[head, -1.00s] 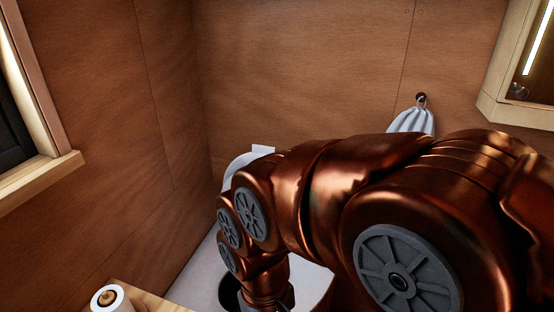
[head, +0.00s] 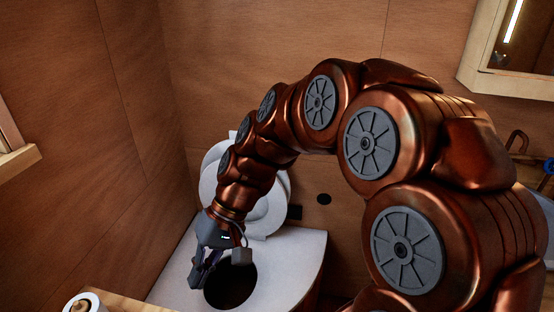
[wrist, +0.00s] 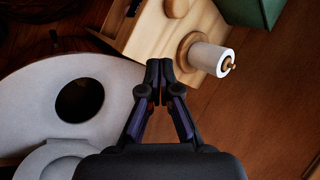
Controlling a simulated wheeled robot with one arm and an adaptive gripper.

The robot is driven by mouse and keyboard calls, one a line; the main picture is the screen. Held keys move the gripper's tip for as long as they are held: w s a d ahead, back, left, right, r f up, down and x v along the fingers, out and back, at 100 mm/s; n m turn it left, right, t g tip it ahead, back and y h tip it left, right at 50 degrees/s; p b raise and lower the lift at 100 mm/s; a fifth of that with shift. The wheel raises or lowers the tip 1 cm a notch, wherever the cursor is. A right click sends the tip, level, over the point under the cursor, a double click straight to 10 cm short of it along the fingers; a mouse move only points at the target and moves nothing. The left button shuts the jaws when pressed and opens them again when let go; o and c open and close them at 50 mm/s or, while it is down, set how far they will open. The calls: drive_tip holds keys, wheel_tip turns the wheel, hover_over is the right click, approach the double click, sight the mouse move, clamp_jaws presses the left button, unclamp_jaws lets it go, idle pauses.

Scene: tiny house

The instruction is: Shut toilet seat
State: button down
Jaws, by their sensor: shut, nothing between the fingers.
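The toilet is a pale grey-white bench top (head: 300,262) with a round dark hole, in the lower middle of the head view. Its round white toilet seat (head: 268,213) stands raised at the back, towards the wall, partly hidden behind my arm. My gripper (head: 196,284) points down over the left side of the bench top, beside the hole, apart from the raised seat. In the wrist view, the fingertips of my gripper (wrist: 160,68) are together and empty. The toilet top (wrist: 35,95) and its hole lie to their left, with part of the seat (wrist: 55,158) at lower left.
A toilet paper roll (wrist: 208,57) on a wooden peg sits by a light wood block (wrist: 150,35), close to my fingertips in the wrist view. Wooden walls (head: 265,60) close in behind and left of the toilet. A cabinet (head: 490,70) hangs at upper right.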

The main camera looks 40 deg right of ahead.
drive_tip(key=w+d+m+t+y+b, duration=0.55)
drive_tip(key=w+d+t, duration=0.35)
drive_tip(key=w+d, duration=0.95)
drive_tip(key=w+d+f+m+t+h+b, duration=0.1)
drive_tip(key=d+f+m+t+h, duration=0.15)
drive_tip(key=d, duration=0.65)
drive_tip(key=w+d+f+m+t+h+b, duration=0.1)
drive_tip(key=d+m+t, duration=0.15)
drive_tip(key=d, duration=0.65)
drive_tip(key=w+d+f+m+t+h, duration=0.2)
drive_tip(key=d+t, duration=0.1)
drive_tip(key=d, duration=0.5)
drive_tip(key=p+x, duration=0.1)
drive_tip(key=x, duration=0.8)
drive_tip(key=shift+r, duration=0.25)
drive_tip(key=shift+f+n, duration=0.1)
drive_tip(key=shift+n, duration=0.15)
